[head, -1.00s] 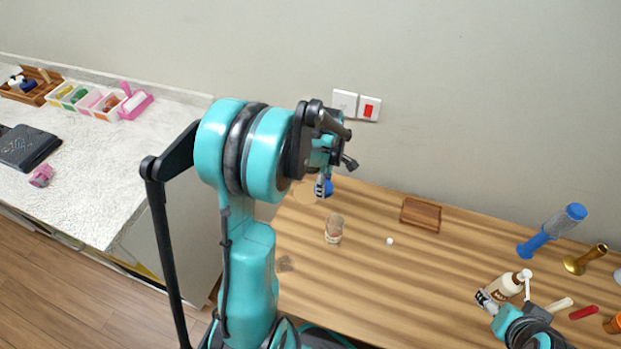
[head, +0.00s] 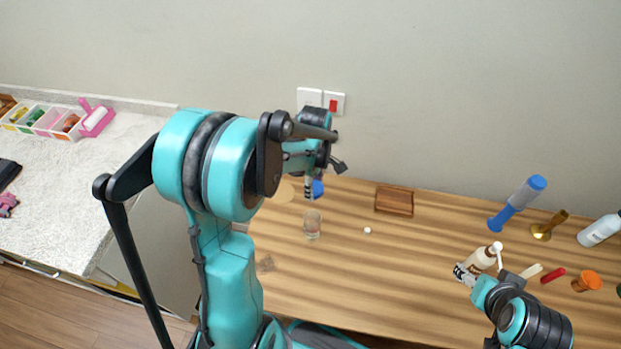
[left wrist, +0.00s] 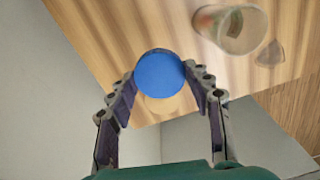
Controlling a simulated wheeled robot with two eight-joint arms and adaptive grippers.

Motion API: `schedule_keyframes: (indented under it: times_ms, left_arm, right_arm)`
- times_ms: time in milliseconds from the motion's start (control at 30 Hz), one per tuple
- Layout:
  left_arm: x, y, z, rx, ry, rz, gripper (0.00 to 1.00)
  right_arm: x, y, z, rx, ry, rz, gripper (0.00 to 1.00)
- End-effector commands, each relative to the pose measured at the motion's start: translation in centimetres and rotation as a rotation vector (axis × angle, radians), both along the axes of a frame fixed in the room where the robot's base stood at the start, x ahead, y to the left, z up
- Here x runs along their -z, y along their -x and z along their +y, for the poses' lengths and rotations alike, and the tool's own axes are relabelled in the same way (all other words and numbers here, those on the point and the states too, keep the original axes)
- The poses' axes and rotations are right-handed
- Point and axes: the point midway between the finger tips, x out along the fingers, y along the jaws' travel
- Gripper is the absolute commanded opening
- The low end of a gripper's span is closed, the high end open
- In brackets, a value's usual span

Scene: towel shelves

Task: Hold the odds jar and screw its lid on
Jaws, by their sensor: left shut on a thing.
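The odds jar (head: 312,226), clear glass with something reddish inside, stands open on the wooden table in the head view. It also shows at the upper right of the left wrist view (left wrist: 236,30). My left gripper (head: 313,190) is shut on a round blue lid (left wrist: 159,73), held between its fingertips in the left wrist view. In the head view the lid (head: 318,188) is behind the jar, apart from it. My right gripper (head: 463,273) is beside a cream pump bottle (head: 480,260), away from the jar; its finger opening is not clear.
A pale round disc (head: 283,193) lies left of the lid. A brown wooden tray (head: 394,201) and a small white ball (head: 367,230) lie right of the jar. A blue brush-like tool (head: 517,204) and a brass piece (head: 548,226) stand at the right.

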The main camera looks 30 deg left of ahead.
Motion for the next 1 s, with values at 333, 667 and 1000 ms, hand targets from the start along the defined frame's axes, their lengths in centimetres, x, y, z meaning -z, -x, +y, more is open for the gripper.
schedule_keyframes:
  times_ms: [333, 667, 1000]
  left_arm:
    - [2.0, -0.2, -6.2, 1.05, 0.0, 0.0, 0.39]
    - [3.0, 0.1, -9.3, 1.658, 0.0, 0.0, 0.39]
    - [3.1, 0.1, -9.5, 1.702, 0.0, 0.0, 0.39]
  right_arm:
    - [0.2, 0.0, 0.0, 0.0, 0.0, 0.0, 0.66]
    - [0.3, 0.0, 0.0, 0.0, 0.0, 0.0, 0.66]
    - [0.3, 0.0, 0.0, 0.0, 0.0, 0.0, 0.64]
